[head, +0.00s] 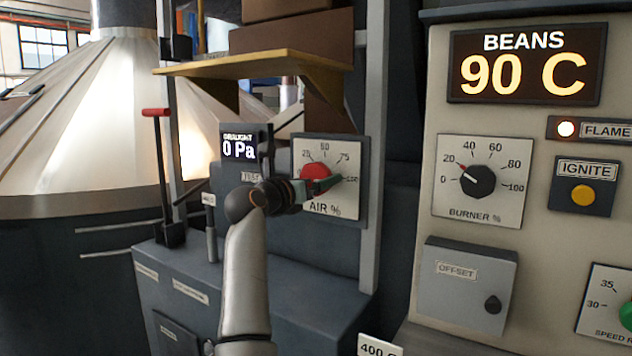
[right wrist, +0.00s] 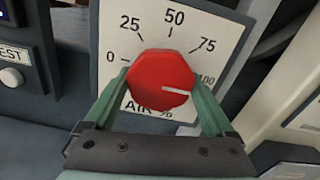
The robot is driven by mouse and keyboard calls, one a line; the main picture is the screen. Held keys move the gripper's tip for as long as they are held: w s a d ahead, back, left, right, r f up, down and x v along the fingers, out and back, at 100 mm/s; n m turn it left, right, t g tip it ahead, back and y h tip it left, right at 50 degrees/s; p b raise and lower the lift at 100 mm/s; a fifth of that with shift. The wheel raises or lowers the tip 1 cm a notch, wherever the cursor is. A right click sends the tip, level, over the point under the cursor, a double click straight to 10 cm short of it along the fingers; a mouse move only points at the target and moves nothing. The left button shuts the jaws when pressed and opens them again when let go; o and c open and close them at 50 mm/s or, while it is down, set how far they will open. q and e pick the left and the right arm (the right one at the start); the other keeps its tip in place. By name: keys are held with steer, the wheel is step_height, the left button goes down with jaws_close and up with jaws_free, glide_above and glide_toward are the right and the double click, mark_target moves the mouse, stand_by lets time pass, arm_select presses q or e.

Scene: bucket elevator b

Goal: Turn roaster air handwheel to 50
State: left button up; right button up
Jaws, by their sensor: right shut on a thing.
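The roaster air handwheel is a red knob (head: 315,171) on a white plate (head: 347,205) marked AIR %, with a scale from 0 to 100. It also shows in the right wrist view (right wrist: 160,78), where its white pointer line points right, close to the 100 end of the scale. My right gripper (head: 318,186) is shut on the red knob, with one green finger on each side of it in the right wrist view (right wrist: 161,88). In the head view the gripper partly covers the knob. My left gripper is not in view.
A display (head: 239,148) left of the plate reads draught 0 Pa. A red-tipped lever (head: 158,150) stands further left. A yellow shelf (head: 255,64) juts out above. At right, a panel holds the burner knob (head: 478,181), the ignite button (head: 582,195) and a display (head: 525,65) reading 90 C.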

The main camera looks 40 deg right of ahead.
steer(key=shift+c, duration=1.1)
